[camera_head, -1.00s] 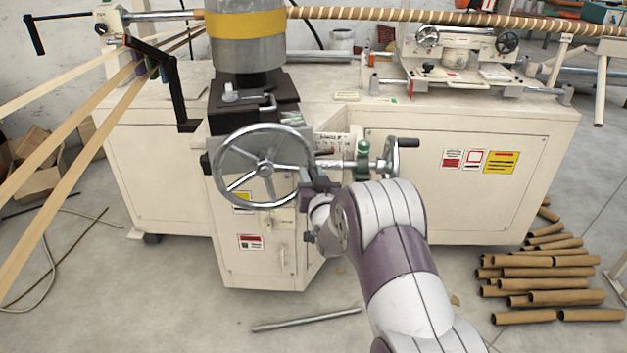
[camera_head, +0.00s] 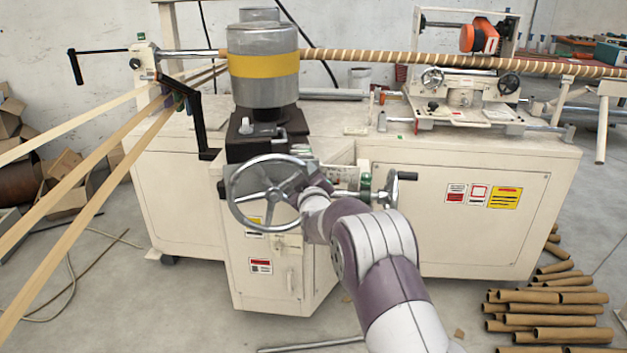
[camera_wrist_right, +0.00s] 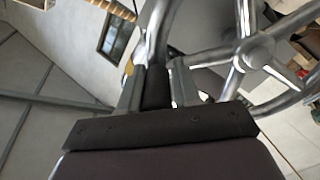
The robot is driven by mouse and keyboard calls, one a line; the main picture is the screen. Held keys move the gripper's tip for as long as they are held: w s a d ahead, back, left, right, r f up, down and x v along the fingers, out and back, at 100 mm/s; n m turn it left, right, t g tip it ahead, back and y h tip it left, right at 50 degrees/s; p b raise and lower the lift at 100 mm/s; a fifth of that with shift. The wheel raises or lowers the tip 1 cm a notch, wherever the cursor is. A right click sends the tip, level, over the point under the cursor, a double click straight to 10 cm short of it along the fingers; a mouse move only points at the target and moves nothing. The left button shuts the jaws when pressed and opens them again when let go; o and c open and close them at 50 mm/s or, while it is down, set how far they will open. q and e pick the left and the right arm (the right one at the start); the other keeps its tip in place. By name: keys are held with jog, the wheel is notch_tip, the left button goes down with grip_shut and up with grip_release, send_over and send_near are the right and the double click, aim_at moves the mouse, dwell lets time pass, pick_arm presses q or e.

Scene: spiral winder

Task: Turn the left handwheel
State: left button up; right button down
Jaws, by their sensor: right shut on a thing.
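The left handwheel is a large silver spoked wheel (camera_head: 232,196) on the front of the cream machine, below the grey and yellow cylinder. My right gripper (camera_head: 308,184) is at the right side of its rim, slightly above hub height, and my own wrist hides that part of the rim. In the right wrist view my right gripper (camera_wrist_right: 155,88) has its two fingers on either side of the metal rim (camera_wrist_right: 158,35) and is shut on it. The hub (camera_wrist_right: 256,52) and spokes show to the right there. My left gripper is out of view.
A smaller handwheel with a black handle (camera_head: 392,187) is close to the right of my wrist. A black crank (camera_head: 197,125) hangs at the upper left, beside slanting paper strips (camera_head: 95,155). Cardboard tubes (camera_head: 548,318) lie on the floor at right.

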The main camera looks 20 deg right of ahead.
aim_at(270, 159)
jog(key=a+r+n+p, duration=0.2)
jog(key=w+a+r+n+p, duration=0.1)
jog(key=a+r+n+p, duration=0.1)
jog(key=n, duration=0.1)
jog(key=shift+w+r+n+p, duration=0.15)
jog(key=shift+n+p, duration=0.15)
jog(key=shift+p, duration=0.1)
jog(key=shift+w+a+r+n+p, duration=0.15)
jog(key=shift+a+n+p, duration=0.4)
jog(key=shift+w+a+r+n+p, duration=0.1)
jog(key=shift+w+a+n+p, duration=0.05)
jog(key=shift+a+n+p, duration=0.4)
jog(key=shift+w+a+n+p, duration=0.3)
jog(key=shift+a+n+p, duration=0.55)
jog(key=shift+n, duration=0.15)
jog(key=c, duration=0.9)
grip_release()
jog(key=shift+a+f, duration=0.1)
jog(key=shift+f, duration=0.2)
